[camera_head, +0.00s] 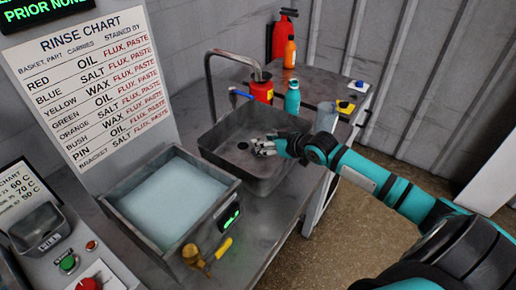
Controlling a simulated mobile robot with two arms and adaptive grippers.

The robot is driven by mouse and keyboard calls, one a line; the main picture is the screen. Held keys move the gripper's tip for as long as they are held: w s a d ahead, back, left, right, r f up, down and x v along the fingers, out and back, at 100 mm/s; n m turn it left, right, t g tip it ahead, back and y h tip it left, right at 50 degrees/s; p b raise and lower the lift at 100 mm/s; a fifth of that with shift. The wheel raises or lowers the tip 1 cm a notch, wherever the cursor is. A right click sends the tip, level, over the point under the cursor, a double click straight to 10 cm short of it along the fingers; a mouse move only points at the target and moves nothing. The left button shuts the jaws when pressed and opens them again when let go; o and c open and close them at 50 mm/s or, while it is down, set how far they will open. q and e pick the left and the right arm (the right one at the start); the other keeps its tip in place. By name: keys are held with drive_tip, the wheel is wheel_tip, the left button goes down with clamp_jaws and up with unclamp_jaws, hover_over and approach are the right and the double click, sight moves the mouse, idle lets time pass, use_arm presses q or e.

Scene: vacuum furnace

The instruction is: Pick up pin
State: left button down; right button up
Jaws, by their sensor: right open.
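My right gripper (262,147) reaches in from the right over the grey metal sink basin (272,186). Its fingers are open, close to the drain hole (243,145). I cannot make out a pin in this view; anything small between or under the fingers is too small to tell or hidden by them. My left gripper is not in view.
A tank of pale liquid (165,205) stands left of the sink, with a brass, yellow-handled tool (200,259) before it. A faucet (209,85), a red container (262,90), a teal bottle (292,99) and an orange bottle (290,53) stand behind.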

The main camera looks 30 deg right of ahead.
drive_tip(key=x, duration=0.2)
drive_tip(key=shift+w+f, duration=0.1)
drive_tip(key=shift+w, duration=0.15)
drive_tip(key=shift+s, duration=0.15)
drive_tip(key=shift+c, duration=1.2)
clamp_jaws()
